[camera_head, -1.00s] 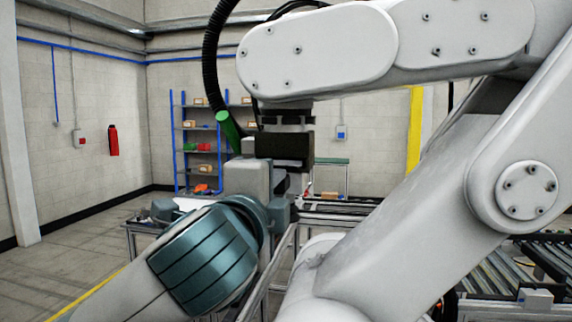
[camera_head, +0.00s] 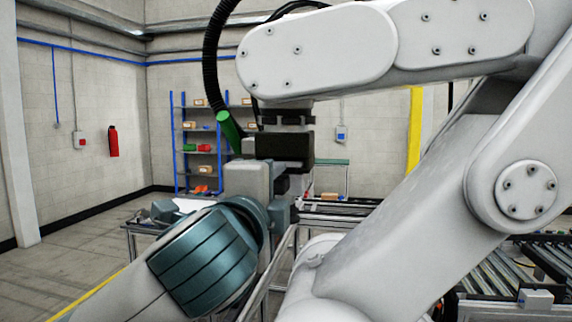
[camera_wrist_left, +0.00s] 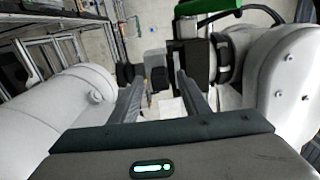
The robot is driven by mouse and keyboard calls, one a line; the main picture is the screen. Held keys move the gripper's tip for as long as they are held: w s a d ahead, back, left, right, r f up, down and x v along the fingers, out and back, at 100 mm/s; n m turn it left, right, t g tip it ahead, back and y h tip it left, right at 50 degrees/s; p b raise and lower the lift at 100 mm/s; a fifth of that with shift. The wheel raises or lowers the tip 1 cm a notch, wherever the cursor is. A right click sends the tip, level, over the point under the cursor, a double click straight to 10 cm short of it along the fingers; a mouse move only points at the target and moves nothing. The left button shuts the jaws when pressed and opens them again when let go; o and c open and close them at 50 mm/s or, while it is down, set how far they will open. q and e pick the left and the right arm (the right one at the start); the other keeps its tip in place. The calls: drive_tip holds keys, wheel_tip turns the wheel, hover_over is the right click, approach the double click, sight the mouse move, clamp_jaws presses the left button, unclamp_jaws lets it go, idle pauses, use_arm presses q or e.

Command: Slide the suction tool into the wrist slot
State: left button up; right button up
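A black block (camera_head: 285,148), seemingly the suction tool, sits under the end of a large white arm (camera_head: 315,50). A green cylinder (camera_head: 229,127) with a black hose is beside it. In the left wrist view, the black block (camera_wrist_left: 186,58) is at the white arm's flange, beyond my fingers. My left gripper (camera_head: 282,188) is just below the block in the head view, partly hidden behind its own housing. In the left wrist view, the fingers of my left gripper (camera_wrist_left: 160,85) are apart, with nothing clearly held between them. The slot itself is not distinguishable. My right gripper is out of view.
The white arm's lower link (camera_head: 400,225) fills the right foreground. A roller conveyor (camera_head: 500,275) runs behind it at right. A blue shelf with boxes (camera_head: 205,150) stands at the back. The floor at left (camera_head: 75,230) is clear.

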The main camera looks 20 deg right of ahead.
use_arm(q)
drive_tip(key=shift+s, duration=0.1)
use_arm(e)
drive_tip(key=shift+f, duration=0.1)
use_arm(q)
drive_tip(key=shift+s+a+b, duration=0.45)
drive_tip(key=shift+s, duration=0.1)
drive_tip(key=b+v, duration=0.5)
drive_tip(key=v, duration=1)
drive_tip(key=shift+s+a, duration=0.3)
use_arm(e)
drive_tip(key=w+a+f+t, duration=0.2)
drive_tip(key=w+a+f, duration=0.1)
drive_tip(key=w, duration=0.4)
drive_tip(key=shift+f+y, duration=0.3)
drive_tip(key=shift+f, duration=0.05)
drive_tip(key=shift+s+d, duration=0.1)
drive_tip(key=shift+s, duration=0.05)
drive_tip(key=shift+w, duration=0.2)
